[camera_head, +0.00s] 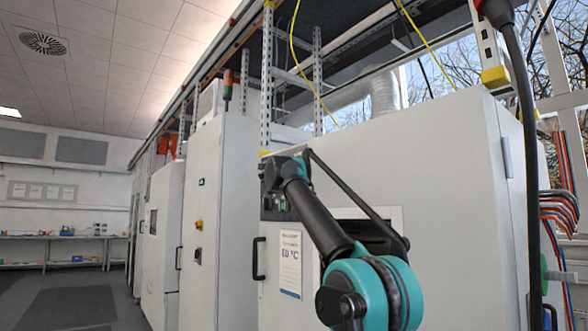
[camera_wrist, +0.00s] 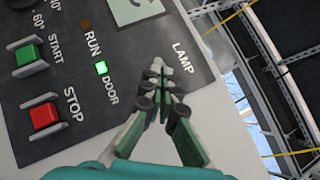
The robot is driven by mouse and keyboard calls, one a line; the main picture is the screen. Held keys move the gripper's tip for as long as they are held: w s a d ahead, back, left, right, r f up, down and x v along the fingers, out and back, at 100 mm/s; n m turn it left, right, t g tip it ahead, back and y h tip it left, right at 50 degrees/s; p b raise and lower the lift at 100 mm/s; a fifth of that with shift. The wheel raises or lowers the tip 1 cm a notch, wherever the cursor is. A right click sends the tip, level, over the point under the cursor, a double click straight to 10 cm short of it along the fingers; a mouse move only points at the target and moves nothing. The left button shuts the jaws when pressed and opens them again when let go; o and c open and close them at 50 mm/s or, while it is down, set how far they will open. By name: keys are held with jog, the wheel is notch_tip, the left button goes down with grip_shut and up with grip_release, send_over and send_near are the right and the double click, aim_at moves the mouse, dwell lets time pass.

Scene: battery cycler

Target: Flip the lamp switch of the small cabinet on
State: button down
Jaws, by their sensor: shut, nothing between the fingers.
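The small cabinet's dark control panel (camera_wrist: 110,60) fills much of the wrist view, with a white LAMP label (camera_wrist: 184,60) near its right side. A small pale piece beside the label, at my fingertips, may be the lamp switch; the fingers partly cover it and its position cannot be told. My gripper (camera_wrist: 160,82) is shut and empty, its tips over the panel right beside the label. I cannot tell whether they touch it. In the head view the light grey cabinet (camera_head: 450,190) stands on the right, and my arm hides most of its panel.
A green START button (camera_wrist: 28,54), a red STOP button (camera_wrist: 44,116), and a lit green DOOR lamp (camera_wrist: 101,68) are on the panel. The RUN lamp (camera_wrist: 85,24) is dim. A door handle (camera_head: 259,259) and a temperature sign (camera_head: 290,264) are on the cabinet front. Floor at left is free.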

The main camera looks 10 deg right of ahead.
jog(key=shift+a+r, duration=0.1)
jog(key=shift+r, duration=0.8)
dwell(0.3)
jog(key=shift+s, duration=0.1)
